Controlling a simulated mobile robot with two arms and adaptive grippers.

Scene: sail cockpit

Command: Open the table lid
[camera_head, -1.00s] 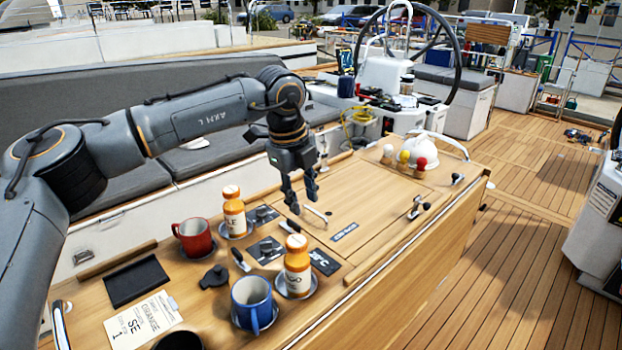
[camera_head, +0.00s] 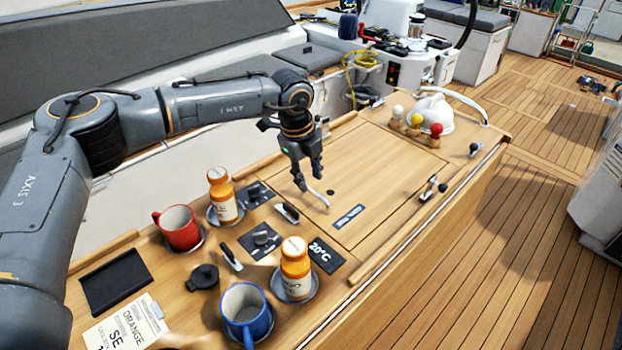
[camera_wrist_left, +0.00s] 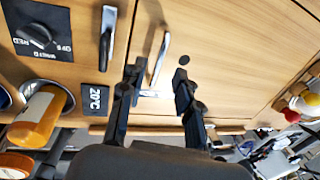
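The table lid (camera_head: 385,165) is a flat wooden panel in the table top, lying shut and flush. A slim silver handle (camera_head: 317,197) is on its near left part, beside a dark round spot and a dark label plate (camera_head: 348,216). My left gripper (camera_head: 310,184) is just above the handle, fingers pointing down. In the left wrist view its two fingers (camera_wrist_left: 157,87) are apart, and the handle (camera_wrist_left: 160,58) shows between them, close to the left finger. I cannot tell whether they touch. My right gripper is in neither view.
Red mug (camera_head: 178,228), blue mug (camera_head: 247,312) and two orange bottles (camera_head: 222,196) (camera_head: 296,268) stand on the table's near part. Small ball-topped pegs (camera_head: 415,124) and a white dome (camera_head: 437,112) are at the far end. A latch (camera_head: 428,189) sits on the right.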

